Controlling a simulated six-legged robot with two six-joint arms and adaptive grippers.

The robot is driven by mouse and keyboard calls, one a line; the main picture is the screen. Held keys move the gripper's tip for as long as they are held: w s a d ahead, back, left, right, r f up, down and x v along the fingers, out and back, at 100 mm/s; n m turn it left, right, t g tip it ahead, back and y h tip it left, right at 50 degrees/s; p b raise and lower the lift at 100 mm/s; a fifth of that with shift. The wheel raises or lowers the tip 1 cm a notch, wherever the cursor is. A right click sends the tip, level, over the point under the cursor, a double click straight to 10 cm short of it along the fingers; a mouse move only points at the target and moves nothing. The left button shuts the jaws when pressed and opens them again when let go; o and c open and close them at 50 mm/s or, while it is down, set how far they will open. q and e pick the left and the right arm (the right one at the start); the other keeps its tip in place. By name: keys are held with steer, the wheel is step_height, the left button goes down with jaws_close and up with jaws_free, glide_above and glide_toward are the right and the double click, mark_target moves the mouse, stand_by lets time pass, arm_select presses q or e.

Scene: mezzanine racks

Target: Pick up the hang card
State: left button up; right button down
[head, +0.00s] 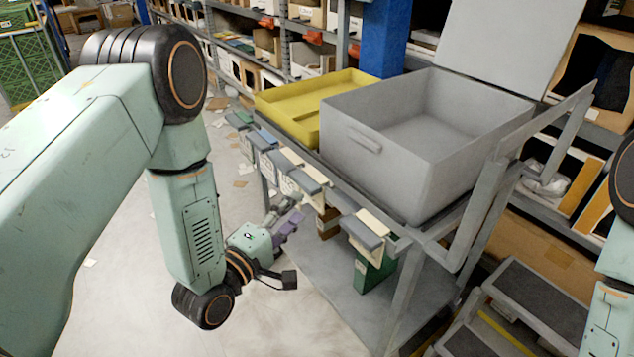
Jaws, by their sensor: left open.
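Several cream cards with grey or blue clip-like tops hang in a row along the cart's near rail; one (363,232) is at the right end of the row. I cannot tell which of them is the hang card. My left gripper (292,246) is open, low beside the cart's near side, below the row. A small purple piece (288,226) shows right by its fingers; I cannot tell whether they touch. My right gripper is out of view; only part of that arm shows at the right edge.
The cart carries a large grey bin (375,150) and a yellow tray (300,105). A green box (372,275) stands on its lower shelf (345,305). A step stool (525,310) is at the lower right. Scraps of paper litter the open floor (215,240) on the left.

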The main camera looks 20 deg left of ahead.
mark_target(308, 192)
arm_select(q)
steer(key=x, duration=0.2)
steer(key=b+x, duration=0.1)
steer(key=x, duration=0.1)
steer(key=shift+w+a+r, duration=0.1)
steer(key=shift+w+r, duration=0.15)
steer(key=shift+w, duration=0.15)
steer(key=shift+w+d, duration=0.25)
steer(key=shift+w, duration=0.3)
steer(key=shift+a, duration=0.1)
steer(key=shift+c, duration=0.6)
jaws_close()
